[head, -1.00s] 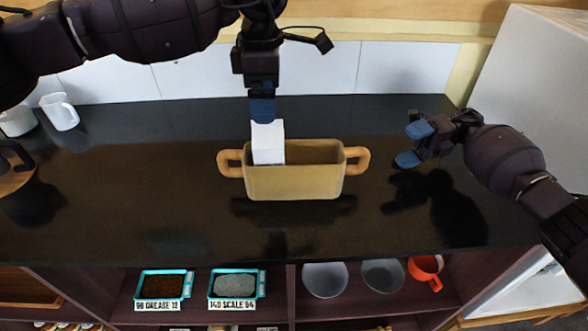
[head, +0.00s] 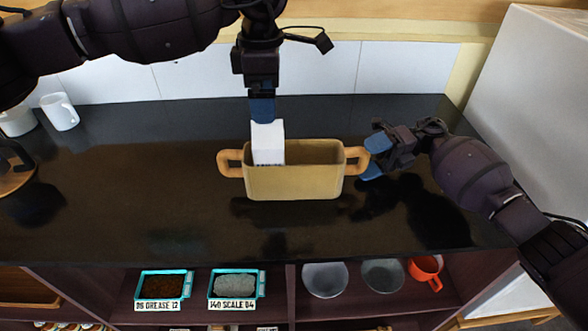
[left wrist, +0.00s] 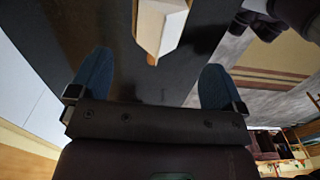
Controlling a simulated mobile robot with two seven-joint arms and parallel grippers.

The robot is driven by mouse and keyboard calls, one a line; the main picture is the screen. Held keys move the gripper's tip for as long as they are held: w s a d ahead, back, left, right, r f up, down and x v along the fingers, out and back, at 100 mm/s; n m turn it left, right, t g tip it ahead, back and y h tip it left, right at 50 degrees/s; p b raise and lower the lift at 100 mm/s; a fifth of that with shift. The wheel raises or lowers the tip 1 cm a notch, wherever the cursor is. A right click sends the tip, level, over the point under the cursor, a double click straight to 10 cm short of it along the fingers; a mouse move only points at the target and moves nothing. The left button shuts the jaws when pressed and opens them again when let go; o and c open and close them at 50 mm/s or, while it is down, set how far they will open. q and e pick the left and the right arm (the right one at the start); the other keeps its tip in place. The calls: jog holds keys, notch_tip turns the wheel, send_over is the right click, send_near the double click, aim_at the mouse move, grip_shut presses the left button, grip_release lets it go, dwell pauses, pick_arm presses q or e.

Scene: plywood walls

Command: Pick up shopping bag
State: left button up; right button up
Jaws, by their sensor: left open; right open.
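The shopping bag (head: 310,183) is a tan, open-topped box shape with a brown handle at each end. It stands upright on the black counter. A white box (head: 268,143) stands up out of its left part; a white and tan shape, probably this box, shows in the left wrist view (left wrist: 170,30). My left gripper (head: 263,108) is open and points down just above the white box. My right gripper (head: 375,156) is open at the bag's right handle (head: 357,160), with its blue fingers above and below the handle. I cannot tell whether they touch it.
The counter (head: 130,200) is clear in front of the bag. White mugs (head: 60,111) stand at the back left. The shelf below holds labelled trays (head: 236,284), bowls (head: 325,279) and an orange mug (head: 426,271). A white cabinet (head: 535,110) rises at the right.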

aim_at(357, 168)
jog(key=shift+x, duration=1.7)
jog(key=shift+s, duration=0.1)
jog(key=c, duration=0.8)
jog(key=shift+c, duration=0.2)
